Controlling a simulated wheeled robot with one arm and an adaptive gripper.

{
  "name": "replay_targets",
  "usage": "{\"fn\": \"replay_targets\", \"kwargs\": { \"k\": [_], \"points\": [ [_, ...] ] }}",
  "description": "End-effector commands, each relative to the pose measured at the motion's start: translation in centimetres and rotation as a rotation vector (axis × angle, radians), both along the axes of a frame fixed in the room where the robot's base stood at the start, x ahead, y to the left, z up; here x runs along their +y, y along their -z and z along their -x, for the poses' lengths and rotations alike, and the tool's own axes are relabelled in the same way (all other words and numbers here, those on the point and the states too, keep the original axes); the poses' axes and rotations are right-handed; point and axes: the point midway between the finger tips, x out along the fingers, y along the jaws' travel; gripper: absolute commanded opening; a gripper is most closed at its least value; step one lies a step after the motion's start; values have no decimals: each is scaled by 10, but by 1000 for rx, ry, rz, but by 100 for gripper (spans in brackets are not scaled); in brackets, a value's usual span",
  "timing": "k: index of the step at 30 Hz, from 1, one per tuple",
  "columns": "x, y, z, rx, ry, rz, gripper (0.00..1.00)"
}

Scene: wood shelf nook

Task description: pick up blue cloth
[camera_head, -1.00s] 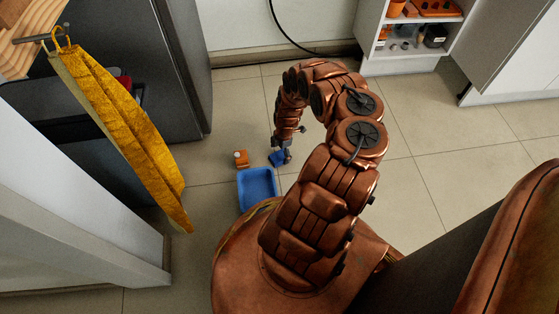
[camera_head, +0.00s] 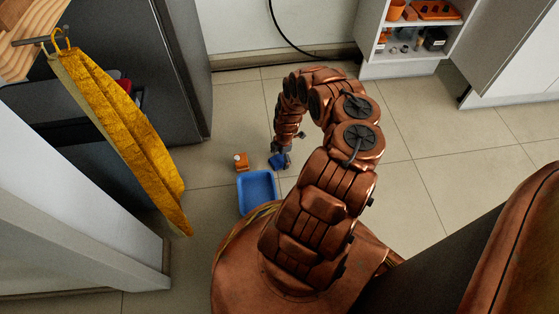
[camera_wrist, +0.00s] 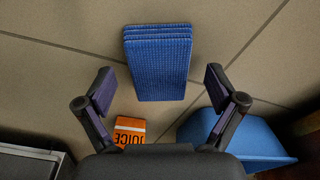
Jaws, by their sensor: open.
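The blue cloth (camera_wrist: 157,63) is a folded, textured bundle lying on the tiled floor at the upper middle of the wrist view. In the head view the blue cloth (camera_head: 276,160) shows small beneath my gripper (camera_head: 282,153), partly hidden by it.
An orange juice box (camera_wrist: 129,130) stands on the floor near the cloth, also in the head view (camera_head: 241,161). A blue tray (camera_head: 257,191) lies close by. A yellow towel (camera_head: 125,125) hangs at left. Open shelves (camera_head: 412,35) stand at the back right. Floor at right is clear.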

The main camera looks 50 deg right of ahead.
Motion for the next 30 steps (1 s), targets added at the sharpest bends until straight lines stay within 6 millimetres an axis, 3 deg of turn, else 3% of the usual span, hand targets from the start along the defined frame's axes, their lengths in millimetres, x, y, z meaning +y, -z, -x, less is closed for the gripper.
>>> {"fn": "replay_targets", "kwargs": {
  "k": [7,27,30],
  "points": [
    [0,0,0,0,-1,0,93],
    [0,0,0,0,-2,1,24],
    [0,0,0,0,-2,1,24]
  ]
}}
